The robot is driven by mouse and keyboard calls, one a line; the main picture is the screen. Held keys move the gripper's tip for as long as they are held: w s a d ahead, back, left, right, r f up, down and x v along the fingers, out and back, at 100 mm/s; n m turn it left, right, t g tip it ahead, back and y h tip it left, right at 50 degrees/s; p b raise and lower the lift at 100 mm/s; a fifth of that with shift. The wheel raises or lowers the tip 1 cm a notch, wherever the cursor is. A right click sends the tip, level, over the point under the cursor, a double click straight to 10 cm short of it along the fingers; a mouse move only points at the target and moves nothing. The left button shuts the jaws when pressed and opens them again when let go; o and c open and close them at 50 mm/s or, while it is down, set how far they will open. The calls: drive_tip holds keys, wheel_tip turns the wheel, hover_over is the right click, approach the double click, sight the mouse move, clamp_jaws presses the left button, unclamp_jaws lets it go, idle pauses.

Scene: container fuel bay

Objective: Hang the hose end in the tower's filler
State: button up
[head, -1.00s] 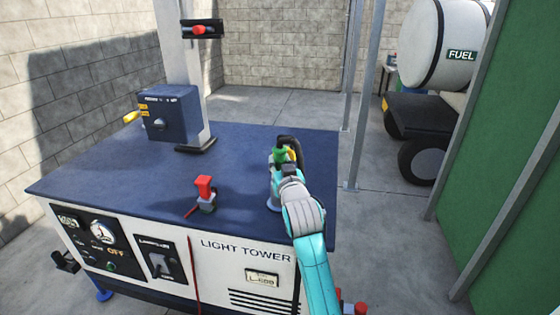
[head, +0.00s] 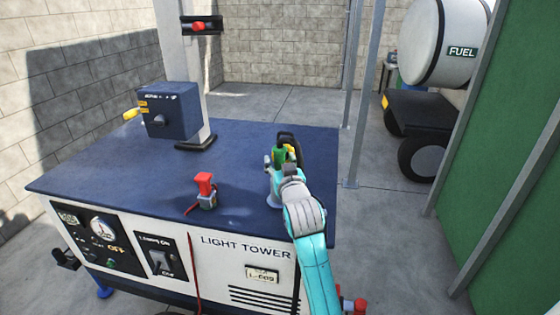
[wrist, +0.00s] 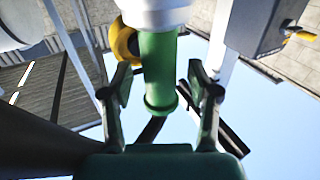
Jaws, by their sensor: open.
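The hose end is a green cylinder (head: 281,156) with a black hose (head: 288,139) at its upper end, above the right side of the tower's blue top. In the wrist view the green hose end (wrist: 158,72) lies between the spread fingers of my gripper (wrist: 160,100), with a gap on both sides. Its far end meets a white collar (wrist: 154,10), apparently the filler neck. How deep it sits there is hidden. My gripper (head: 283,166) is open around the hose end. A yellow ring (wrist: 124,42) sits beside the collar.
A red-topped fitting (head: 205,190) stands left of my gripper on the tower's blue top (head: 110,180). A dark control box (head: 168,112) and the mast (head: 190,60) rise behind. Grey posts (head: 359,100) and a white fuel tank (head: 432,42) stand to the right.

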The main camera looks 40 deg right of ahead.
drive_tip(key=v, duration=1.1)
drive_tip(key=shift+s, duration=0.2)
drive_tip(key=shift+a+f, duration=0.15)
drive_tip(key=s+a+f+n+y, duration=0.2)
drive_tip(key=s+a+f+y, duration=0.1)
drive_tip(key=s+a+f, duration=0.5)
drive_tip(key=s+a+f+n+y, duration=0.2)
drive_tip(key=s+a+f, duration=0.35)
drive_tip(key=f, duration=0.45)
drive_tip(key=s+a+f+y, duration=0.1)
drive_tip(key=s+a, duration=0.2)
drive_tip(key=s, duration=0.9)
drive_tip(key=s+a+f+n+g+y, duration=0.1)
drive_tip(key=s+a, duration=0.3)
drive_tip(key=s, duration=0.9)
drive_tip(key=shift+s+f+n+y, duration=0.3)
drive_tip(key=shift+f+y, duration=0.4)
